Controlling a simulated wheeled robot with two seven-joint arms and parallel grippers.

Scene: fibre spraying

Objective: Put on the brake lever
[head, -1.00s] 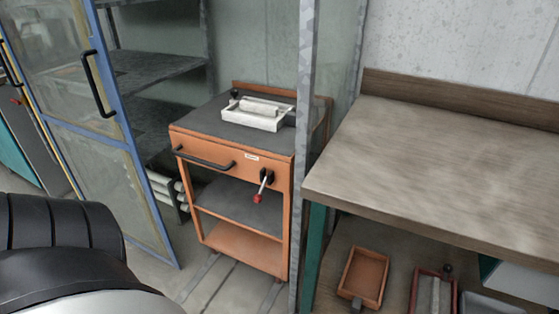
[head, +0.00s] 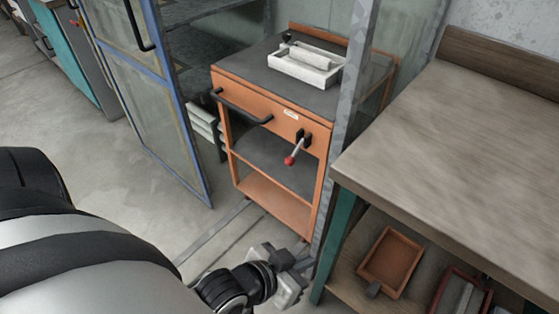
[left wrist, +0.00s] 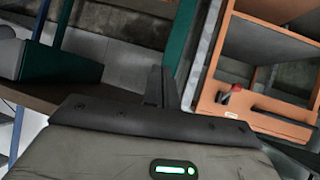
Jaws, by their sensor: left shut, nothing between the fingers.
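The brake lever (head: 296,150) is a short metal rod with a red knob and a black mount on the front of an orange cart (head: 262,112). It slants down and to the left from its mount. In the left wrist view the red knob (left wrist: 234,91) shows against the orange cart (left wrist: 250,113). My left gripper (head: 301,263) is low in front of the cart, below the lever and apart from it. Its fingers are together and empty; they also show in the left wrist view (left wrist: 163,84). My right gripper is out of view.
A white tray (head: 280,70) with a roller lies on the cart top. A grey post (head: 350,115) and a wooden workbench (head: 450,150) stand close on the right. An open blue-framed glass door (head: 150,110) is on the left.

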